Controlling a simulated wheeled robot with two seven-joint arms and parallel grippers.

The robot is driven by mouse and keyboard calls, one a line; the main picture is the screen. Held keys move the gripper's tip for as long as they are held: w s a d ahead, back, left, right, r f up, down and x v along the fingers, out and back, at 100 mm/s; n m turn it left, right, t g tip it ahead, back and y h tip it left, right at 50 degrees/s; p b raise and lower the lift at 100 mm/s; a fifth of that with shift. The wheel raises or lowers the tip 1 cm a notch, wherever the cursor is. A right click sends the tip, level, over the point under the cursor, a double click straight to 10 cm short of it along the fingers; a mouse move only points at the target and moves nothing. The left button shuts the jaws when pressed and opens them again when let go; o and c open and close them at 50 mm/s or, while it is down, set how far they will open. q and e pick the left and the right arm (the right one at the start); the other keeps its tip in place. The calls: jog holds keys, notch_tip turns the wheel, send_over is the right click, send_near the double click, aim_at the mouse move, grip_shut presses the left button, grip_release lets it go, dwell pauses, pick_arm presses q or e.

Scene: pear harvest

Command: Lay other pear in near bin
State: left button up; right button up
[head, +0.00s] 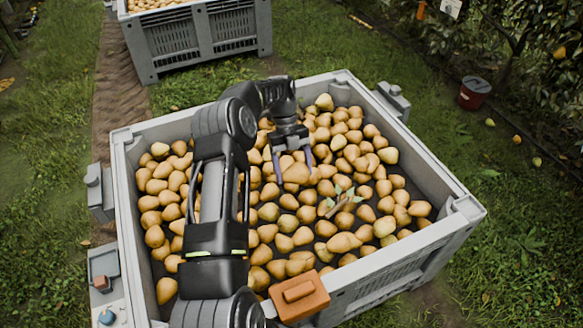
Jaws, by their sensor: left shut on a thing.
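The near bin (443,233) is a large grey crate holding many yellow-brown pears. My left arm reaches over it from the bottom of the view. My left gripper (292,168) points down inside the bin, near the middle of the pear pile. Its two fingers are shut on a pear (296,174), which sits at the level of the pears around it. I cannot tell whether the held pear touches those below. My right gripper is not in view.
A twig with green leaves (341,201) lies on the pears, right of the gripper. An orange-brown block (299,296) sits at the bin's near edge. Another grey bin (203,38) with pears stands behind. A dark red bucket (474,93) and fallen pears lie on the grass at right.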

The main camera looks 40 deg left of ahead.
pick_arm(q)
jog(key=shift+s+a+f+m, duration=0.2)
jog(key=shift+a+m, duration=0.05)
jog(key=shift+m, duration=0.15)
notch_tip(320, 180, down, 10)
jog(key=b, duration=0.8)
dwell(0.5)
jog(key=shift+f+b, duration=4.45)
jog(key=shift+f, duration=0.35)
jog(key=shift+f+b, duration=2.05)
jog(key=shift+f, duration=0.3)
